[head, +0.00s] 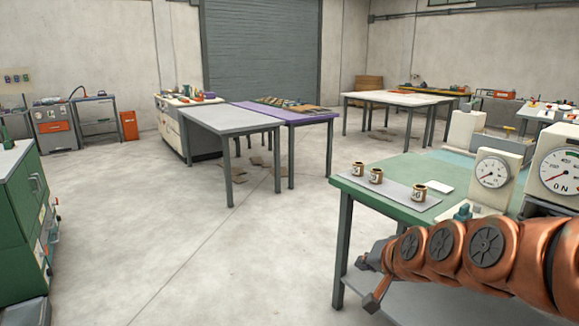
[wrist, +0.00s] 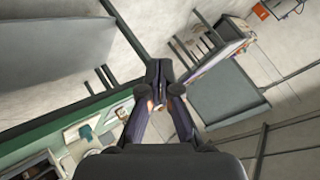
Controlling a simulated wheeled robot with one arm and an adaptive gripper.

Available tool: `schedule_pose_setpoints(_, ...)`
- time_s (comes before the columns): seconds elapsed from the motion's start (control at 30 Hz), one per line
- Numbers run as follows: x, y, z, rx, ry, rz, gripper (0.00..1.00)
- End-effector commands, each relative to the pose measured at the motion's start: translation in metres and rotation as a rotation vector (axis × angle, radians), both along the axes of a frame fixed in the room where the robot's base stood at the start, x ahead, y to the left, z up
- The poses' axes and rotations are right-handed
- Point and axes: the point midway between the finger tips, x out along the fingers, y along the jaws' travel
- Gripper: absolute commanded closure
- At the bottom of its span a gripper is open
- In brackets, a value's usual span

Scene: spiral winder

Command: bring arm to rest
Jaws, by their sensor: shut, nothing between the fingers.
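My copper-coloured arm reaches in from the lower right of the head view, in front of the green-topped table (head: 450,168). In the head view my gripper (head: 366,285) is at the arm's left end, close to the table's front edge. In the wrist view my gripper (wrist: 158,84) has its fingertips together with nothing seen between them. I cannot tell from the head view whether the arm touches the table.
On the green table are a grey mat (head: 388,189) with brass cups (head: 376,176) and dial gauges (head: 491,172). A grey table (head: 216,119) and a purple-edged table (head: 300,116) stand further back. A green cabinet (head: 20,220) is at left. The middle floor is clear.

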Motion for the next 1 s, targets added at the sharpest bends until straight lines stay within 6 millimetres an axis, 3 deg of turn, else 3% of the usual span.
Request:
schedule_pose_setpoints(0.03, -0.023, 0.008, 0.009, -0.048, 0.056, 0.053, 1.0)
schedule_pose_setpoints(0.23, -0.125, 0.021, -0.001, -0.218, 0.319, 0.243, 1.0)
schedule_pose_setpoints(0.5, -0.267, 0.001, 0.009, -0.387, 0.677, 0.421, 1.0)
schedule_pose_setpoints(0.6, -0.307, -0.008, 0.016, -0.415, 0.781, 0.459, 1.0)
schedule_pose_setpoints(0.7, -0.332, -0.013, 0.02, -0.431, 0.849, 0.48, 1.0)
schedule_pose_setpoints(0.8, -0.344, -0.016, 0.022, -0.437, 0.88, 0.489, 1.0)
schedule_pose_setpoints(1.0, -0.347, -0.017, 0.021, -0.438, 0.889, 0.493, 1.0)
